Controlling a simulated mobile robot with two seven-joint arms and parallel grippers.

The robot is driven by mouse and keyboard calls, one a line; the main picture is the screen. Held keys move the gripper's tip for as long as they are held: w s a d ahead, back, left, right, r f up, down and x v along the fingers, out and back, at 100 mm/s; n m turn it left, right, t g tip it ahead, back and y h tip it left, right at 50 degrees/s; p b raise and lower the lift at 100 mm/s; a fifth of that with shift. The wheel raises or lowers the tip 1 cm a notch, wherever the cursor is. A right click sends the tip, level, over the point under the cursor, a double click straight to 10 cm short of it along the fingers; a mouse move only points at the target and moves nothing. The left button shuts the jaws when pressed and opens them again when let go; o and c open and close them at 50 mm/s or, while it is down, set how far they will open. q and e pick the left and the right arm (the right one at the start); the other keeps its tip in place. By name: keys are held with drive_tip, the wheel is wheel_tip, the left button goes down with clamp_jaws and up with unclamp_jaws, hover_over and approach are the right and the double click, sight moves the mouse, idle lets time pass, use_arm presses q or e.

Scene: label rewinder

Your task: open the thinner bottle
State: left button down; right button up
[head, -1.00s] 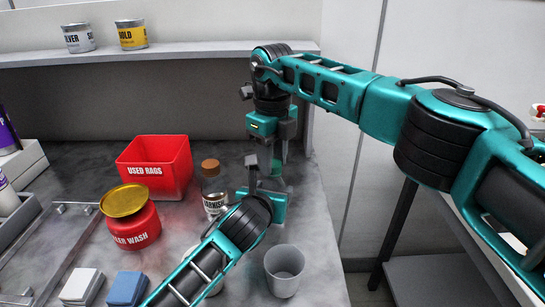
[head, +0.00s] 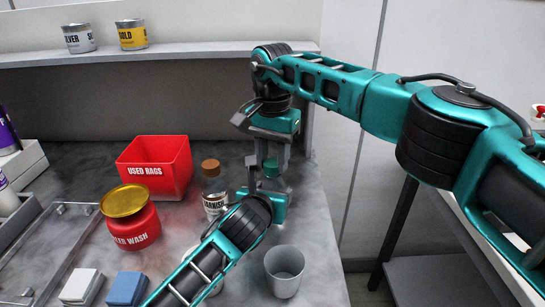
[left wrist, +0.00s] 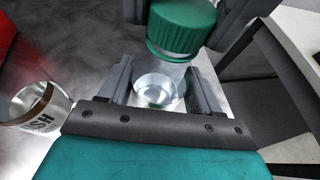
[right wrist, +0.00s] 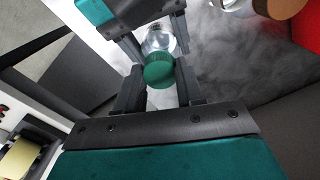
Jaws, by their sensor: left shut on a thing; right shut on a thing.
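The thinner bottle is clear with a green cap (head: 270,168); its label is not readable here. Its clear body shows between my left fingers in the left wrist view (left wrist: 158,92). The bottle looks upright. The cap is in line with the bottle; I cannot tell whether it is loose.
A varnish bottle (head: 214,192) with a brown cap stands close on the left. A red used-rags bin (head: 155,168) and a red wash can (head: 131,222) are farther left. A grey cup (head: 285,270) stands in front. The bench's right edge is near.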

sight(273, 162)
drive_tip(key=shift+n, duration=0.3)
drive_tip(key=shift+r, duration=0.15)
idle(0.4)
drive_tip(key=shift+r, duration=0.95)
drive_tip(key=shift+r, duration=0.1)
drive_tip(key=shift+r, duration=1.9)
use_arm(q)
drive_tip(key=shift+c, duration=0.7)
unclamp_jaws()
drive_tip(key=v, duration=1.2)
